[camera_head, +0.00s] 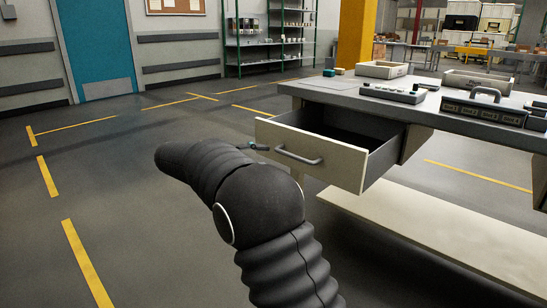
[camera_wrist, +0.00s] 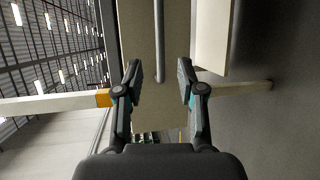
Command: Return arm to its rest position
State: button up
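My arm, in a dark ribbed sleeve, reaches up from the bottom of the head view and bends left. My gripper (camera_head: 254,147) shows small beyond it, just left of the drawer handle (camera_head: 298,156). In the wrist view my gripper (camera_wrist: 159,72) is open, with its two fingers apart and nothing held between them. The drawer handle (camera_wrist: 159,38) is a grey bar in line with the gap between the fingers. The pale drawer front (camera_wrist: 178,28) lies behind it. The drawer (camera_head: 325,163) is pulled out from the workbench, and its visible inside is dark.
The grey workbench (camera_head: 440,103) carries trays and black cases on the right. A pale low board (camera_head: 420,235) lies below it. Open floor (camera_head: 130,190) with yellow lines spreads to the left. A yellow pillar (camera_head: 356,35) and green-framed shelves (camera_head: 270,35) stand behind.

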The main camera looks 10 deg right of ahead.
jog(key=shift+s+a+r, duration=0.1)
jog(key=shift+s+a, duration=0.1)
jog(key=shift+a, duration=0.4)
